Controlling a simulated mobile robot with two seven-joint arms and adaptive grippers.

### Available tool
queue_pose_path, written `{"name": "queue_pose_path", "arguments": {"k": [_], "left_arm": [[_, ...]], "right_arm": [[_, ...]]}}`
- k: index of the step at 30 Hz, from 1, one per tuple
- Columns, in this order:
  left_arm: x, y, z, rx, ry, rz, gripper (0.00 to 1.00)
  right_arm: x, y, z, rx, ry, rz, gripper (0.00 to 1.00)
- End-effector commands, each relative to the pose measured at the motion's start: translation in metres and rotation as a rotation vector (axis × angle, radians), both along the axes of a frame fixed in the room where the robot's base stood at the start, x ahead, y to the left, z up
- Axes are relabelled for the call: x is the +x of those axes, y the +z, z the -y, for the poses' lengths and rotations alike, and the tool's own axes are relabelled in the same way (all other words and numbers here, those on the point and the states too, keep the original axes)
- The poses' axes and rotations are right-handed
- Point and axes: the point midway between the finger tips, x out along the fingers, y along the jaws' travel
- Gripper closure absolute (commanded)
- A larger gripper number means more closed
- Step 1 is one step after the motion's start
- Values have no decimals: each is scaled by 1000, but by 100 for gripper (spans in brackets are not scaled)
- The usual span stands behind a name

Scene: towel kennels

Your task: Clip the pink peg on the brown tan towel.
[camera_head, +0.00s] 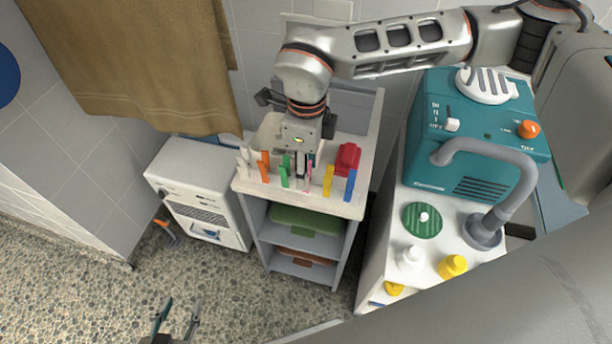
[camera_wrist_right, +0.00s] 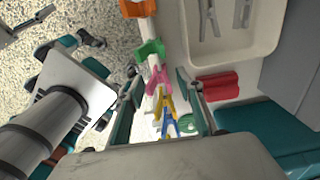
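The brown tan towel (camera_head: 135,60) hangs at the upper left of the head view. The pink peg (camera_head: 309,177) stands upright in a row of coloured pegs along the front of a white cart top. It also shows in the right wrist view (camera_wrist_right: 158,80). My right gripper (camera_head: 302,180) points down over the row at the pink peg. In the wrist view its fingers (camera_wrist_right: 158,86) are apart, one on each side of the row, with no visible grip on the peg. My left gripper (camera_head: 178,312) is open and empty over the floor at the bottom.
Orange (camera_head: 264,166), green (camera_head: 285,170), yellow (camera_head: 328,181) and blue (camera_head: 350,185) pegs stand beside the pink one. A red object (camera_head: 347,158) lies behind them. A teal machine (camera_head: 475,135) with a grey hose stands right. A white cabinet (camera_head: 197,170) stands below the towel.

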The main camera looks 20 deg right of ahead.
Motion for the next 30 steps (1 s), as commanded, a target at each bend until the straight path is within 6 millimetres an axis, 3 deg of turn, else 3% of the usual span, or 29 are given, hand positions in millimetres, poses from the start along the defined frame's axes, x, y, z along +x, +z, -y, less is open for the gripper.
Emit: {"name": "queue_pose_path", "arguments": {"k": [1, 3, 4, 17, 30], "left_arm": [[-1, -1, 0, 0, -1, -3, 60], [-3, -2, 1, -1, -2, -6, 60], [-3, -3, 1, -1, -2, -7, 60], [-6, -3, 2, -3, -2, -11, 60], [6, 21, 1, -3, -1, 20, 60]], "right_arm": [[0, 0, 0, 0, 0, 0, 78], [0, 0, 0, 0, 0, 0, 96], [0, 0, 0, 0, 0, 0, 98], [0, 1, 0, 0, 0, 0, 99], [0, 26, 0, 0, 1, 4, 99]]}}
